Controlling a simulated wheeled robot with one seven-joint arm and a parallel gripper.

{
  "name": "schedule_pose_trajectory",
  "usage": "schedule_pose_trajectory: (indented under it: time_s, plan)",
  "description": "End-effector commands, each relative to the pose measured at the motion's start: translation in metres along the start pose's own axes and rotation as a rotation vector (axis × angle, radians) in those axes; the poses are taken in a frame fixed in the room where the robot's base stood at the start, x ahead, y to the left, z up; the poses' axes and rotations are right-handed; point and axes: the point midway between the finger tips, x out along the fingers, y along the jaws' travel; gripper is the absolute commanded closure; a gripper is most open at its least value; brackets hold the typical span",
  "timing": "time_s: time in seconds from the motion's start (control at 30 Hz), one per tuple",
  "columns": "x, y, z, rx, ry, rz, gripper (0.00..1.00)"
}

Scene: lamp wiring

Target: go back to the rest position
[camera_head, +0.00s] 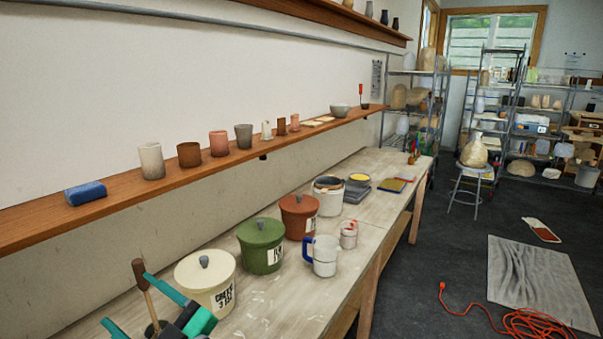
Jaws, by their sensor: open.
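My gripper (126,299) is at the lower left corner of the head view, over the near end of the workbench. Its two teal fingers stand apart, with a clear gap between them, and I see nothing held. Its black and green body is cut off by the bottom edge. A wooden-handled tool (145,292) with a dark head stands upright near the fingers, in a dark holder that is partly hidden. I cannot tell whether the gripper touches it.
The workbench (335,265) holds cream (207,283), green (261,246) and brown (299,216) lidded crocks close to my gripper, and a blue-handled mug (325,256). A wooden shelf (110,200) with cups runs above. An orange cord (532,324) lies on the floor.

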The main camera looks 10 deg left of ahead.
Motion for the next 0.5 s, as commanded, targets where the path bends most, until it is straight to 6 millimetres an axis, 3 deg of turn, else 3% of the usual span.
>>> schedule_pose_trajectory:
  time_s: [0.23,0.5]
  plan:
    - [-0.037,0.029,0.030,0.193,0.047,0.265,0.30]
    - [-0.097,0.040,0.082,0.362,0.045,0.539,0.30]
